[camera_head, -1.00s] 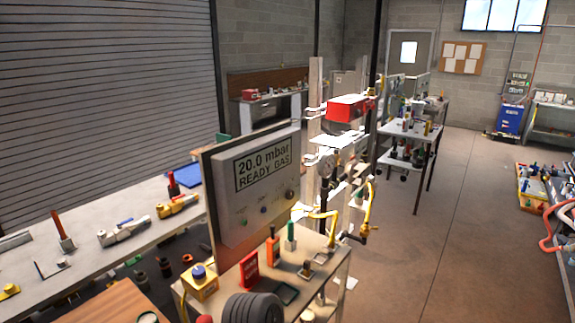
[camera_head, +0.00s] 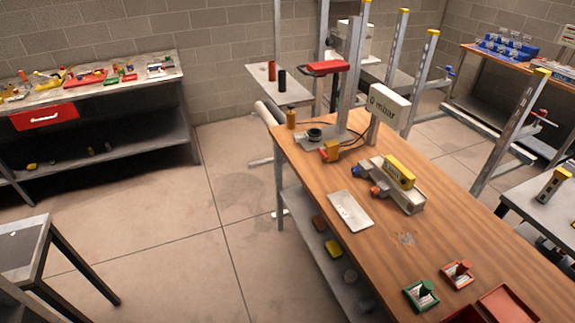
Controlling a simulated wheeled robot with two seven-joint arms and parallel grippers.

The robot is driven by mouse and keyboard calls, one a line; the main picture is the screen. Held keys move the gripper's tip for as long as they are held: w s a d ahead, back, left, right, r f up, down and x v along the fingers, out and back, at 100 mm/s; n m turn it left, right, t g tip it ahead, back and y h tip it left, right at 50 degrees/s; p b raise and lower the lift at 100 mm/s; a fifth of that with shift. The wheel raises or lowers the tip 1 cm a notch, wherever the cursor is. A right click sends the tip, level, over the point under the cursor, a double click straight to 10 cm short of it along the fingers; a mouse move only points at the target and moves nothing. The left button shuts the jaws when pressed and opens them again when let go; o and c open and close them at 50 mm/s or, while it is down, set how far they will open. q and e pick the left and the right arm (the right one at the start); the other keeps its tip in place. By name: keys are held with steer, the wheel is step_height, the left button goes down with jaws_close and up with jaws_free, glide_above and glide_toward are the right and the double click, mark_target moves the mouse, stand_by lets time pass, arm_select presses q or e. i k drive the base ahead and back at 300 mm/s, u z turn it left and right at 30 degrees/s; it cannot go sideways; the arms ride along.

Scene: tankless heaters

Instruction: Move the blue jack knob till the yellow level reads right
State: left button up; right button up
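A yellow box-like level (camera_head: 399,172) lies on top of a pale grey metal jack block (camera_head: 411,202) on the wooden workbench (camera_head: 400,262). A small blue knob (camera_head: 357,171) sticks out at the left end of the block. An orange-red knob (camera_head: 375,190) is close beside it. The level's reading is too small to make out. Neither of my grippers is in view.
A white "0 mbar" display (camera_head: 389,106) and a red-topped stand (camera_head: 326,68) are behind the jack. A pale plate (camera_head: 350,211) lies in front of it. Green (camera_head: 421,295) and red (camera_head: 457,274) holders are at the near end.

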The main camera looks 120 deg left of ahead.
mark_target(355, 171)
steer(key=u, duration=3.85)
steer(key=i, duration=0.1)
steer(key=u, duration=0.05)
